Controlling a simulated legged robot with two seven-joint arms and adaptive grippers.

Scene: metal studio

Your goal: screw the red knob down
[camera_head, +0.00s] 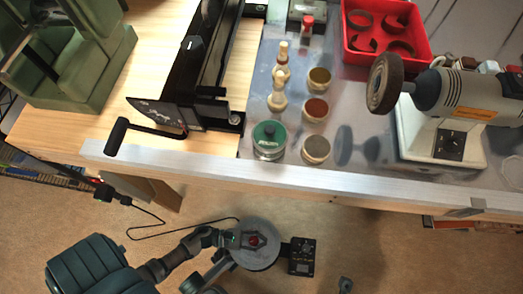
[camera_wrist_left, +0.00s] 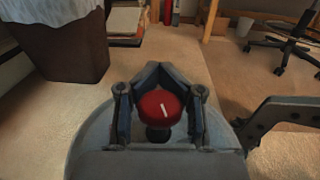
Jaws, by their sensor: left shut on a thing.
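The red knob (camera_head: 254,241) sits near the middle of a round grey disc (camera_head: 262,262) in the head view. In the left wrist view the red knob (camera_wrist_left: 160,107) has a white mark on top and stands on a dark stem above the grey disc (camera_wrist_left: 95,140). My left gripper (camera_head: 240,240) comes in from the left over the disc. Its fingers (camera_wrist_left: 158,100) are around the knob on both sides and shut on it. The lower stem is partly hidden by the gripper. My right gripper is not clearly in view.
A small black box with dials (camera_head: 302,256) is beside the disc on the right. A black cable (camera_head: 150,225) lies at left. Above is a workbench with a metal front edge (camera_head: 300,180), holding jars, a red tray (camera_head: 425,50) and a bench grinder (camera_head: 450,95).

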